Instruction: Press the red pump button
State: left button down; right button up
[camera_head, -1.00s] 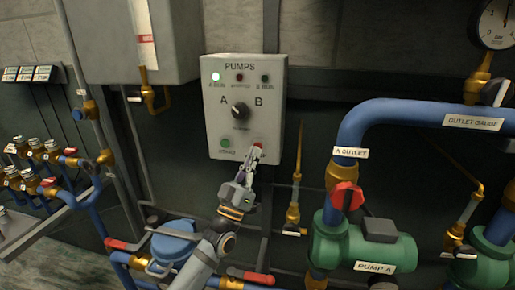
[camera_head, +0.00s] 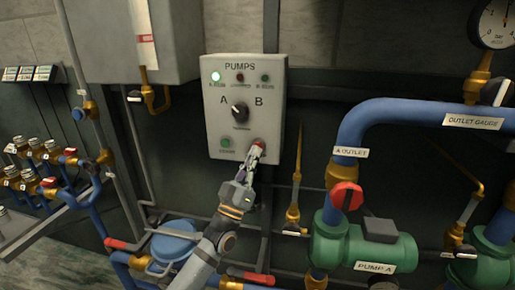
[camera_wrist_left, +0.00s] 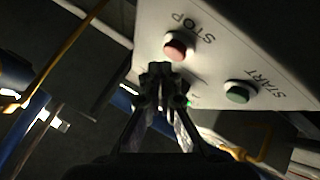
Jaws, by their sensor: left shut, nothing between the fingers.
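The grey pump panel (camera_head: 245,108) hangs on the wall, with a selector knob between A and B. The red pump button (camera_head: 259,142) is at its lower right, partly covered by my left gripper (camera_head: 256,152) in the head view. In the left wrist view the red button (camera_wrist_left: 175,49), marked STOP, lies just beyond the shut fingertips (camera_wrist_left: 160,70). I cannot tell whether they touch it. The green START button (camera_wrist_left: 240,92) is to the right there, and at the lower left of the panel in the head view (camera_head: 226,142). My left gripper is shut and empty. My right gripper is out of view.
Green pump A (camera_head: 360,245) and the blue outlet pipe (camera_head: 400,112) stand to the right. A thin brass pipe (camera_head: 297,180) rises just right of the gripper. Blue pipes with brass valves (camera_head: 40,165) are at the left. The lamp at the panel's upper left is lit.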

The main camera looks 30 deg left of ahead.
pick_arm(q)
jog(key=shift+w, duration=0.3)
jog(key=shift+w+a+b, duration=0.2)
jog(key=shift+w+b, duration=0.1)
jog(key=shift+w, duration=0.15)
dwell(0.7)
jog(key=shift+s, duration=0.1)
jog(key=shift+s+d+p, duration=0.25)
jog(key=shift+s+p, duration=0.35)
jog(key=shift+s, duration=0.2)
jog(key=s+p, duration=0.1)
jog(key=s, duration=0.1)
jog(key=s+d+p, duration=0.1)
jog(key=s, duration=0.1)
jog(key=shift+s+d, duration=0.15)
jog(key=shift+s, duration=0.25)
